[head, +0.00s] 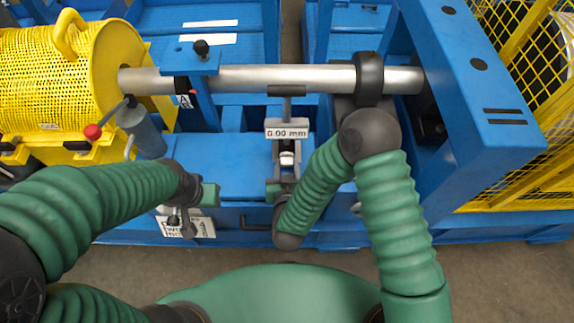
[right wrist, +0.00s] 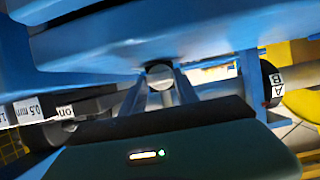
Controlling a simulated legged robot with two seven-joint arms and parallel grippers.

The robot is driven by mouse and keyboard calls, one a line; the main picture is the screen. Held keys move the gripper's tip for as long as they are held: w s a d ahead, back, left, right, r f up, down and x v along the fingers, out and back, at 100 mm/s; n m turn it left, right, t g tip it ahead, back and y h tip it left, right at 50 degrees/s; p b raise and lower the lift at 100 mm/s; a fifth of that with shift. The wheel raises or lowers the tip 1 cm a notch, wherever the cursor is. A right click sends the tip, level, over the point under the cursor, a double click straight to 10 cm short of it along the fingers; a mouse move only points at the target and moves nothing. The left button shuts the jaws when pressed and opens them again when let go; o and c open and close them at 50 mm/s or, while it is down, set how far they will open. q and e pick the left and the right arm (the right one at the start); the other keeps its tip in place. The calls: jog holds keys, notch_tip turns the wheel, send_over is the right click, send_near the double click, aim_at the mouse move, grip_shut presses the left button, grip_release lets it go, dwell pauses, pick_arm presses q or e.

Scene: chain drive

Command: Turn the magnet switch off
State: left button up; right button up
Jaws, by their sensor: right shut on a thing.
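The measuring stand (head: 287,158) is below the shaft in the middle of the head view, with a display reading 0.00 mm (head: 286,128). My right gripper (head: 284,176) is at the foot of this stand. In the right wrist view, its two fingers (right wrist: 160,84) are shut on a small round grey knob (right wrist: 160,76), which looks like the magnet switch. In the head view the knob is hidden by my gripper. My left gripper (head: 181,221) hangs over the blue frame's front edge, apart from the stand; its finger opening is unclear.
A steel shaft (head: 260,78) runs across above the stand, with a black collar (head: 369,78) at right. A red-knobbed lever (head: 94,131) and yellow mesh guard (head: 45,80) are at left. A blue frame (head: 470,90) stands at right. The floor in front is clear.

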grip_shut()
jog(key=shift+a+r+n+p, duration=0.2)
jog(key=shift+n+p, duration=0.1)
jog(key=shift+p, duration=0.15)
jog(key=shift+a+r+n+h+p, duration=0.1)
jog(key=shift+n+h+p, duration=0.2)
jog(key=shift+h+p, duration=0.15)
jog(key=shift+n+h+p, duration=0.25)
jog(key=shift+n+p, duration=0.1)
jog(key=shift+n, duration=0.05)
jog(key=shift+f+n+h, duration=0.25)
jog(key=shift+n+h, duration=0.05)
jog(key=shift+n, duration=0.1)
jog(key=shift+f, duration=0.1)
jog(key=o, duration=0.9)
grip_release()
